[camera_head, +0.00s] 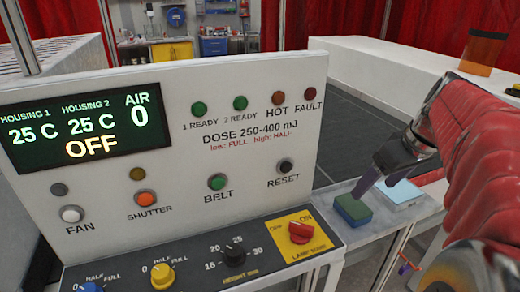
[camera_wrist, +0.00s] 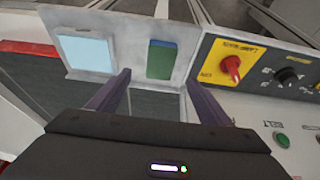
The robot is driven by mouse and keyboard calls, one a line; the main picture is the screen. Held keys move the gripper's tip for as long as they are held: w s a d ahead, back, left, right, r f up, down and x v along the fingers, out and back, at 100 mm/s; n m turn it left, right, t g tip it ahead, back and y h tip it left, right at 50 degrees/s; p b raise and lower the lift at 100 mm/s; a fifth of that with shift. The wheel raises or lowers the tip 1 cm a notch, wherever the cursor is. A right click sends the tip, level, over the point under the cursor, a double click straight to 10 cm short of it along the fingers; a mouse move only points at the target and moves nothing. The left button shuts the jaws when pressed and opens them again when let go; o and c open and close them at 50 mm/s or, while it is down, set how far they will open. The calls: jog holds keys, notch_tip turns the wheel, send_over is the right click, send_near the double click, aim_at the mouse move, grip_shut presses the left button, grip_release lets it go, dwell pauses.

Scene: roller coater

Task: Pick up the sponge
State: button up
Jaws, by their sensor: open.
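The sponge (camera_head: 353,210) is a small block with a green top and blue sides, lying on a light grey shelf (camera_head: 375,226) to the right of the control panel. In the wrist view the sponge (camera_wrist: 161,60) shows between and just beyond my two purple fingertips. My gripper (camera_head: 364,186) is open, with its fingers pointing down toward the sponge from above. In the wrist view my gripper (camera_wrist: 158,78) has a wide gap with nothing held in it. I cannot tell whether a fingertip touches the sponge.
A pale blue square pad (camera_head: 402,192) lies on the shelf right beside the sponge. The control panel (camera_head: 180,140) stands to the left, its red lamp knob (camera_head: 301,233) close to the shelf. An orange-brown jar (camera_head: 483,50) stands at the back right.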

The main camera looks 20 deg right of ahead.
send_over(355, 206)
jog(key=s, duration=0.3)
jog(key=f, duration=0.5)
jog(key=shift+w+f, duration=0.2)
jog(key=shift+f, duration=0.1)
jog(key=shift+f, duration=0.1)
jog(key=x, duration=0.5)
jog(key=shift+w, duration=0.1)
jog(key=shift+f, duration=0.2)
dwell(0.3)
jog(key=shift+c, duration=0.6)
jog(key=c, duration=1)
jog(key=shift+r, duration=0.1)
